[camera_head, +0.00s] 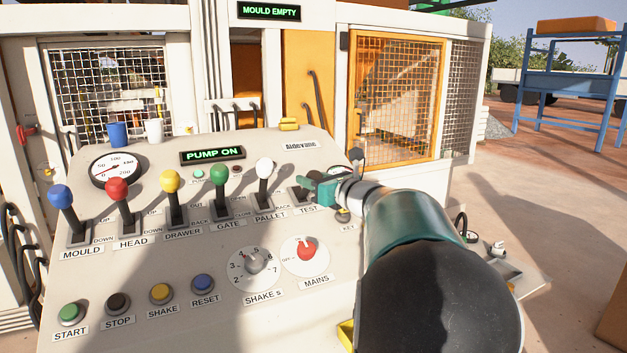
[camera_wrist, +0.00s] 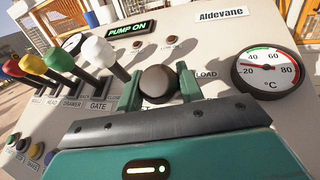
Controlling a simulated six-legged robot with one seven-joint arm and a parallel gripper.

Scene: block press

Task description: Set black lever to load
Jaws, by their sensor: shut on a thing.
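The black lever's round knob (camera_wrist: 158,84) sits between the two green fingers of my gripper (camera_wrist: 159,90) in the wrist view, and the fingers are shut on it. A LOAD label shows just right of the knob, partly behind a finger. In the head view my gripper (camera_head: 318,187) is at the right end of the lever row, above the dark lever slot (camera_head: 299,197) with the TEST label below it. The knob is mostly hidden there by the fingers, and the lever's exact tilt is hard to tell.
Blue (camera_head: 61,197), red (camera_head: 117,189), yellow (camera_head: 170,181), green (camera_head: 219,173) and white (camera_head: 264,168) levers stand in a row to the left. The white one is closest to my gripper. A temperature gauge (camera_wrist: 267,71) is on the right. The PUMP ON display (camera_head: 212,155) is lit.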

